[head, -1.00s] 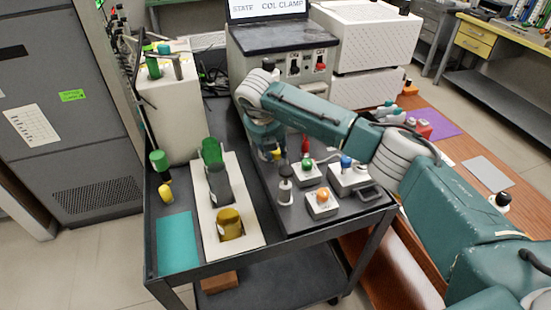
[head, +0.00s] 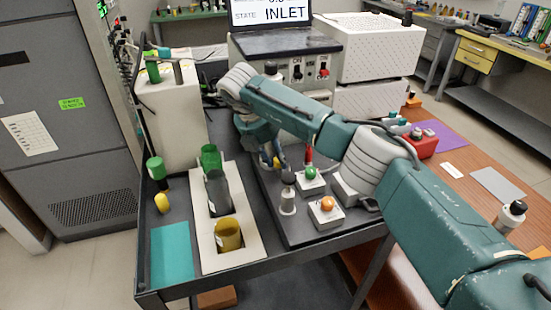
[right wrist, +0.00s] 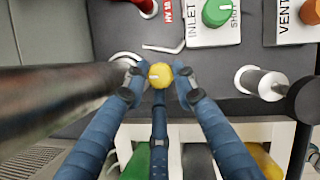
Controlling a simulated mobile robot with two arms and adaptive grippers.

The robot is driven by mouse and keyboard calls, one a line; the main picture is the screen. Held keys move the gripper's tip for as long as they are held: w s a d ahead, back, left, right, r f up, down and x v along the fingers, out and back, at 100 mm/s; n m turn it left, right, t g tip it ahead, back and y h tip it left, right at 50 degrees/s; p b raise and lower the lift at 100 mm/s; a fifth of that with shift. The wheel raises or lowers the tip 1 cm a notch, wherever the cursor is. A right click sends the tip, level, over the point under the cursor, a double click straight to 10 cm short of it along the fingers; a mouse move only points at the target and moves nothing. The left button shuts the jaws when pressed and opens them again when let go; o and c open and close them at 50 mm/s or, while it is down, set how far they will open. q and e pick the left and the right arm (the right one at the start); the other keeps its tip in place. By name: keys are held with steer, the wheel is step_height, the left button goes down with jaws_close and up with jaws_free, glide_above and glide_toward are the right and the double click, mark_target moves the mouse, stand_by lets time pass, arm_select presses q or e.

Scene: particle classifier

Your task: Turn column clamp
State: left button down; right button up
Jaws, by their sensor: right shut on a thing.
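A small round yellow knob (right wrist: 160,76) with a white mark sits between the fingertips of my right gripper (right wrist: 162,82) in the right wrist view. The blue fingers are shut on it from both sides, with a third finger below. In the head view, my right gripper (head: 272,158) reaches down to the cart top behind the red knob, and the arm hides much of it. No label for the yellow knob is readable. My left gripper is not in view.
A green knob (head: 310,173) on the inlet box reads "SHUT" in the wrist view. Beside it are the orange vent knob (head: 327,203), a red knob (head: 308,155) and a black-topped post (head: 288,195). A white rack (head: 233,258) holds several cylinders at left.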

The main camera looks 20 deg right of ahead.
steer(key=shift+w+d+r, duration=0.2)
steer(key=shift+d+r, duration=0.15)
steer(key=o, duration=1)
steer(key=shift+o, duration=0.5)
steer(key=shift+s+f, duration=0.1)
steer(key=shift+s, duration=0.05)
steer(key=shift+a+r, duration=0.2)
steer(key=shift+r, duration=0.05)
steer(key=v, duration=1.1)
steer(key=shift+r, duration=0.2)
steer(key=shift+s, duration=0.1)
